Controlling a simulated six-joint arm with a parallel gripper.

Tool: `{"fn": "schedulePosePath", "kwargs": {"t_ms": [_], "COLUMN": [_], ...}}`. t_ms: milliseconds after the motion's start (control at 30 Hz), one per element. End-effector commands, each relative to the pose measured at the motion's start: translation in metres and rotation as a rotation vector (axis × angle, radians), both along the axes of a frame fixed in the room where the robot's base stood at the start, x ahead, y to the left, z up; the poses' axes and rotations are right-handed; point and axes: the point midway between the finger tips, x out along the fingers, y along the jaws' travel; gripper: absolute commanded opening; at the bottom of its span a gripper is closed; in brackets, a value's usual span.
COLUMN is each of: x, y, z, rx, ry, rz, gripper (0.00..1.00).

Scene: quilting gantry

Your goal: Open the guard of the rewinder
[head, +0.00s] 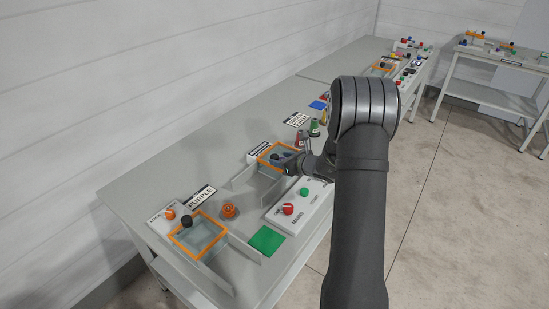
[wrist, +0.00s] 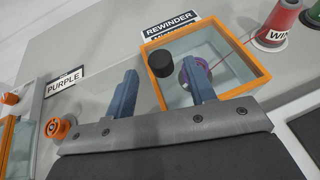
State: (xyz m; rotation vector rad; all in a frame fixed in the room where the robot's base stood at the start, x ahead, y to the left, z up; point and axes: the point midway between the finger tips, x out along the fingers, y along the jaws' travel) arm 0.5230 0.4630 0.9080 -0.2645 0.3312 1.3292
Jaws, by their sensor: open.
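The rewinder's guard (wrist: 247,52) is a clear panel in an orange frame with a black knob (wrist: 160,64). It appears to lie flat, shut over a purple spool (wrist: 196,72) seen through it. A REWINDER label (wrist: 170,24) stands behind it. In the head view the guard (head: 264,148) is mid-bench, left of my arm. My gripper (wrist: 163,85) is open and empty. In the wrist view the knob lies between the blue fingers, a little beyond them; I cannot tell any contact. In the head view the gripper (head: 300,164) is small, beside the guard's right side.
A second orange-framed box (head: 190,246) with a black knob and a PURPLE sign (head: 200,196) stand at the near left. An orange spool (head: 229,211), a green pad (head: 267,240) and a white control panel with a red knob (head: 288,209) are near. Coloured cones (wrist: 281,22) stand to the right.

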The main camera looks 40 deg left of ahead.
Motion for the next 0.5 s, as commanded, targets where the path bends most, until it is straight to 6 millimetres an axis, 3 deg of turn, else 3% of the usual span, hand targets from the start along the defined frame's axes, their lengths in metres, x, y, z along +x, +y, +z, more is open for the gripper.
{"fn": "schedulePosePath", "kwargs": {"t_ms": [200,500], "x": [0.007,0.01], "y": [0.031,0.043], "z": [-0.013,-0.018], "rx": [0.0,0.0], "ry": [0.0,0.0], "rz": [0.001,0.0], "gripper": [0.5,0.5]}}
